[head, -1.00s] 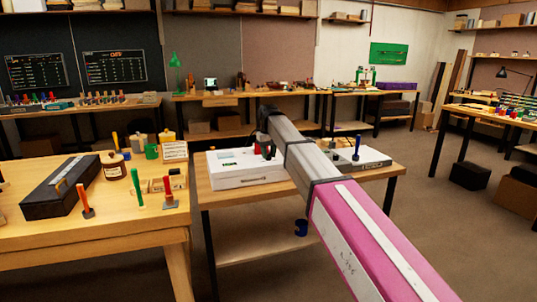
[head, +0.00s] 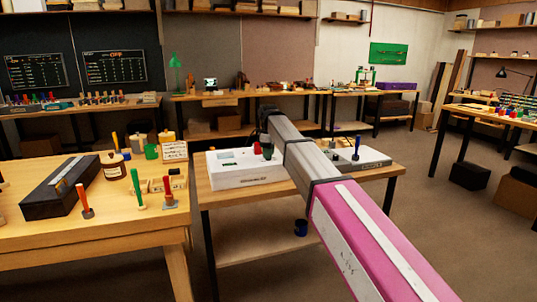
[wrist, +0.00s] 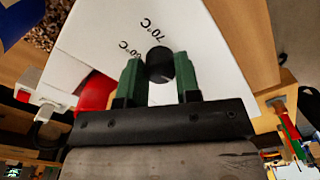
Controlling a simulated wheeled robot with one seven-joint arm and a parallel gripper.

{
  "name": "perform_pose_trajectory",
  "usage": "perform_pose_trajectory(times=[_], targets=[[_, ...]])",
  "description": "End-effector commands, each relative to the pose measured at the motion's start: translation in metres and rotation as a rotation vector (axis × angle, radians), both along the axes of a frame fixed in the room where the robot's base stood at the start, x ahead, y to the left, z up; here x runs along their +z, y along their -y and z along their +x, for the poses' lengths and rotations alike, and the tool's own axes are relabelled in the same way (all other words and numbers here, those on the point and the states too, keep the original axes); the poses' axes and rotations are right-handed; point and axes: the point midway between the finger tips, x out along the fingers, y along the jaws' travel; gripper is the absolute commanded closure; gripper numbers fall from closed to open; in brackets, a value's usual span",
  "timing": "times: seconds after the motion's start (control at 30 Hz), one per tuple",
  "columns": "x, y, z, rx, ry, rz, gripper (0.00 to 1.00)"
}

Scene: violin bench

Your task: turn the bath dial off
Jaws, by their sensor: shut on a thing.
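The bath is a white box (head: 235,178) on the small middle table in the head view. Its white top (wrist: 215,55) with "70°C" and "60°C" marks fills much of the wrist view. The round black dial (wrist: 159,64) sits between the two green fingers of my gripper (wrist: 160,75). The fingers are shut on it, one on each side. In the head view my gripper (head: 267,151) is over the bath's right part, and my arm hides some of it. I cannot read the dial's setting.
A red thing (wrist: 96,92) stands close left of my fingers in the wrist view. A grey box (head: 368,159) with a blue-handled piece lies right of my arm. The wooden bench (head: 110,240) at left holds several tools and jars.

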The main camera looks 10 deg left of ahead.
Motion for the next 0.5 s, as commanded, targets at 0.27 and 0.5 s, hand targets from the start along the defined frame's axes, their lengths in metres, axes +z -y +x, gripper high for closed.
perform_pose_trajectory(times=[0.27, 0.5], targets=[[0.0005, -0.0007, 0.0006, 0.187, 0.001, 0.001, 0.93], [0.0005, -0.0007, 0.0007, 0.275, 0.001, 0.001, 0.93]])
